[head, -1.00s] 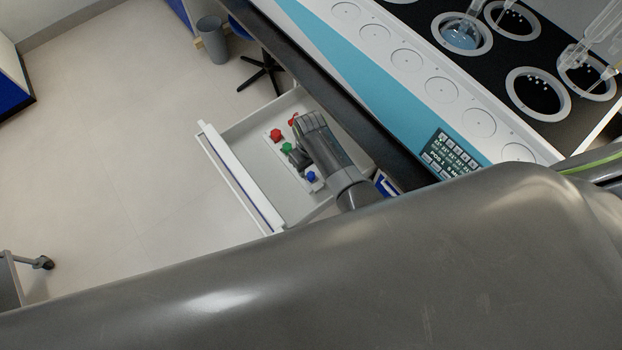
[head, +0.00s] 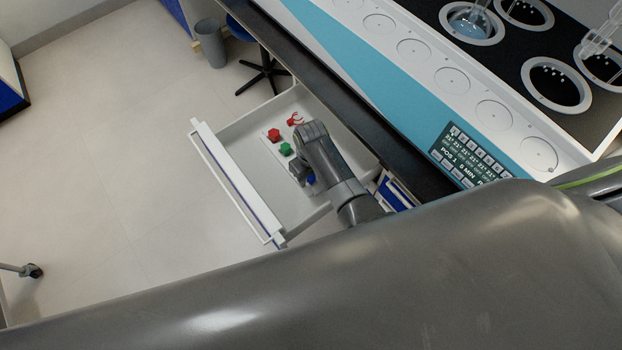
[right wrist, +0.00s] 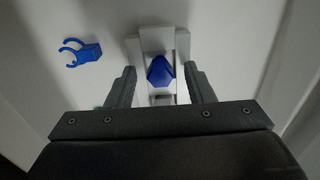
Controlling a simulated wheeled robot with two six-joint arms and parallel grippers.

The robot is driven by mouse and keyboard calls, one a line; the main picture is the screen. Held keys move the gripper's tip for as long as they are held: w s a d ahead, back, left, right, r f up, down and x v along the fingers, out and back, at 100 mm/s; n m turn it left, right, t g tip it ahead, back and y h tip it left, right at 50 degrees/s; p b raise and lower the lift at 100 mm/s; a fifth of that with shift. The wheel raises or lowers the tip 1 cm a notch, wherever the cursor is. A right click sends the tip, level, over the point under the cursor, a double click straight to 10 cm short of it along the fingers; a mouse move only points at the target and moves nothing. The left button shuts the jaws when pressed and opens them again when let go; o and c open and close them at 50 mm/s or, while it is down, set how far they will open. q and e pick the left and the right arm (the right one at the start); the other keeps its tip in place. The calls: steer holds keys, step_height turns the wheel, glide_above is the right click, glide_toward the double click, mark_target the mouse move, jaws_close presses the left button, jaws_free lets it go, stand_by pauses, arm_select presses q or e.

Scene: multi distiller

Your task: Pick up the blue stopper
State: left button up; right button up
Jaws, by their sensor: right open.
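The blue stopper (right wrist: 160,71) sits in a pale holder (right wrist: 151,43) in the right wrist view, between the two fingers of my right gripper (right wrist: 160,82). The fingers are open, with a gap on each side of the stopper. In the head view the right gripper (head: 298,172) is low in the open drawer, and only a bit of the blue stopper (head: 310,180) shows beside it. My left gripper is out of view.
The white drawer (head: 236,180) is pulled out under the bench. A red stopper (head: 273,135), a green stopper (head: 286,149) and a red clip (head: 295,119) lie in it. A blue clip (right wrist: 85,53) shows in the right wrist view. The drawer's front part is clear.

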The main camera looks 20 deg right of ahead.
jaws_close()
steer(key=shift+r, duration=0.1)
step_height(320, 180, up, 10)
steer(key=p, duration=0.1)
stand_by(0.6)
